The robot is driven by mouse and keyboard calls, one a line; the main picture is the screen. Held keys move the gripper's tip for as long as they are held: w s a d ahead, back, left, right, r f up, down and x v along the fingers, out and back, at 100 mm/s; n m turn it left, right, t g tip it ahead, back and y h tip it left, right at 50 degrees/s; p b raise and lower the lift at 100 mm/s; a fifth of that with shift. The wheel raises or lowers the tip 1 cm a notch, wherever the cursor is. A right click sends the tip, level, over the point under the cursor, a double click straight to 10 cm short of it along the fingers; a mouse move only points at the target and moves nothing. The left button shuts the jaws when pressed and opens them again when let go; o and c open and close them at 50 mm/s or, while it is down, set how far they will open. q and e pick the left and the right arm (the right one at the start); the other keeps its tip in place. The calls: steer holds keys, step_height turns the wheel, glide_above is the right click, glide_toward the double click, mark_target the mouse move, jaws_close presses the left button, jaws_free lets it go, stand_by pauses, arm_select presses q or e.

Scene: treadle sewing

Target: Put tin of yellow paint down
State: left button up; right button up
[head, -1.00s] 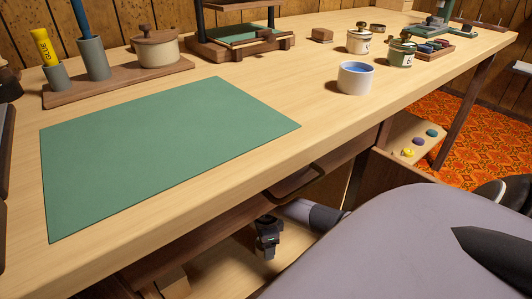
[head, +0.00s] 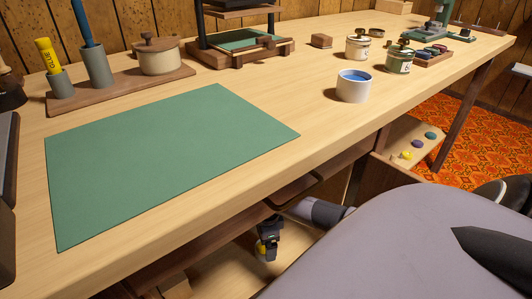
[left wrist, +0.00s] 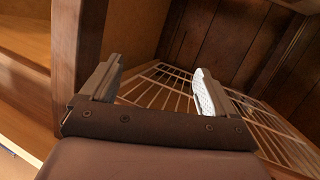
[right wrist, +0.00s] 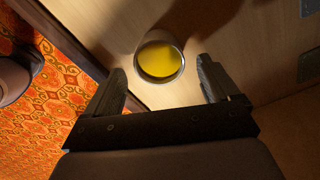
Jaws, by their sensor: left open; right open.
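The tin of yellow paint (right wrist: 160,60) is open at the top and full of yellow in the right wrist view. It appears to stand upright on a pale wooden surface, just beyond my right fingertips. My right gripper (right wrist: 162,80) is open, with its fingers apart on either side of the tin's near rim and no visible grip on it. In the head view my right gripper (head: 268,245) is below the table top, with a small yellow patch beside it. My left gripper (left wrist: 155,82) is open and empty in the left wrist view and does not show in the head view.
The table (head: 220,185) overhangs my right gripper. On it are a green mat (head: 165,160), a tin of blue paint (head: 354,86) and lidded pots. A wire rack (left wrist: 160,85) and dark wooden panels are beyond my left gripper. Pale shelf surface around the yellow tin is free.

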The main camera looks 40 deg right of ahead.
step_height(320, 180, up, 5)
steer(key=shift+p, duration=0.9)
arm_select(q)
steer(key=shift+w+d+r+n+g+h, duration=0.15)
steer(key=shift+d+n+g+h, duration=0.25)
steer(key=shift+d, duration=0.35)
